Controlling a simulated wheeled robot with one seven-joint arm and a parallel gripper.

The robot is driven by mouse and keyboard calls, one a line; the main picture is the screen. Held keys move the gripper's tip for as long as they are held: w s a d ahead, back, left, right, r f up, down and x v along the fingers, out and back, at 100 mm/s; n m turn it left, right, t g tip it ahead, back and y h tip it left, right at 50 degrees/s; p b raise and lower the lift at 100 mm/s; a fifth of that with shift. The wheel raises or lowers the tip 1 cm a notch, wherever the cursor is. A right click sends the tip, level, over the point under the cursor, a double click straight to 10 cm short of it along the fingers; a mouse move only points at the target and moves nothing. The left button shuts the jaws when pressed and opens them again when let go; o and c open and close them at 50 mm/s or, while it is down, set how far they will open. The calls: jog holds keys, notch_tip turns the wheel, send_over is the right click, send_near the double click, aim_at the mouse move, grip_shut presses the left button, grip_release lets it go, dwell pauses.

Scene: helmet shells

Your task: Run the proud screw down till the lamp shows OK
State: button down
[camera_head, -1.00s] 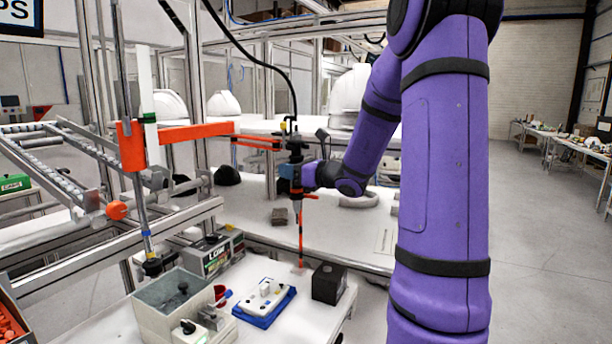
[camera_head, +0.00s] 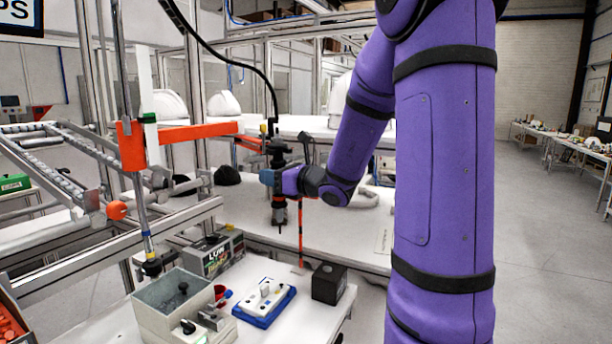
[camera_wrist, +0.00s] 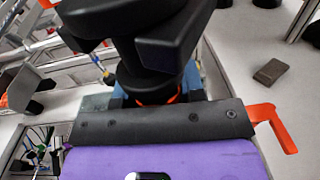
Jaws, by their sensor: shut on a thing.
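My gripper (camera_head: 270,178) is shut on the hanging black screwdriver (camera_head: 278,152), which stands roughly upright above the bench. The driver's lower end (camera_head: 279,215) is in the air, behind and above the white plate in a blue holder (camera_head: 264,301). The plate carries small dark and light fittings; I cannot tell which is the proud screw. In the wrist view the driver's black body (camera_wrist: 150,75) fills the middle and hides its tip. A grey controller box (camera_head: 215,254) with a lettered display stands behind the plate; its lettering is too small to read surely, and I cannot make out the lamp.
A grey bin (camera_head: 150,318) stands left of the plate, with a small red cup (camera_head: 221,293) between. A black block (camera_head: 328,284) stands right of it. The orange support arm (camera_head: 190,133) reaches in from the left. A brown block (camera_wrist: 271,71) lies on the bench.

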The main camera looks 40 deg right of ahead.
aim_at(282, 214)
jog(key=shift+a, duration=0.15)
jog(key=shift+f, duration=4.8)
jog(key=shift+f, duration=3.65)
